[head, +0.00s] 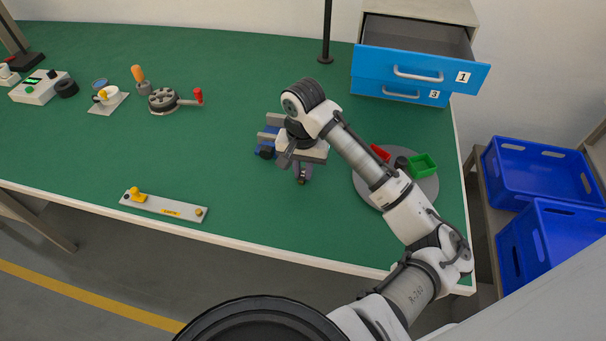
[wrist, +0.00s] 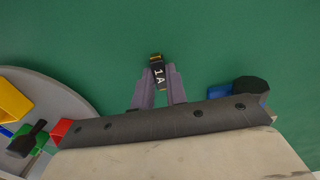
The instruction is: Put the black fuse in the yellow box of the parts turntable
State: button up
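My gripper (wrist: 157,84) is closed around a black fuse (wrist: 158,73) marked "1A", with a brass-coloured end cap pointing away from the fingers. In the head view my gripper (head: 301,174) hangs above the green bench, left of the turntable, and the fuse is hard to make out there. The grey parts turntable (head: 428,188) is partly covered by my arm. In the wrist view the turntable (wrist: 62,93) is at the left, with the yellow box (wrist: 12,103) on it near the left edge. The yellow box is hidden in the head view.
The turntable also carries a red box (head: 380,152), a green box (head: 423,165) and a black post (head: 401,164). A blue device with a black knob (head: 266,152) stands just behind my gripper. An open blue drawer (head: 420,68) juts out behind the turntable.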

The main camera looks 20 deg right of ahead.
aim_at(303, 174)
grip_shut()
jog(key=shift+r, duration=0.15)
notch_tip(303, 174, up, 19)
jog(key=shift+r+b, duration=0.2)
jog(key=shift+b, duration=0.1)
jog(key=shift+a, duration=0.1)
dwell(0.6)
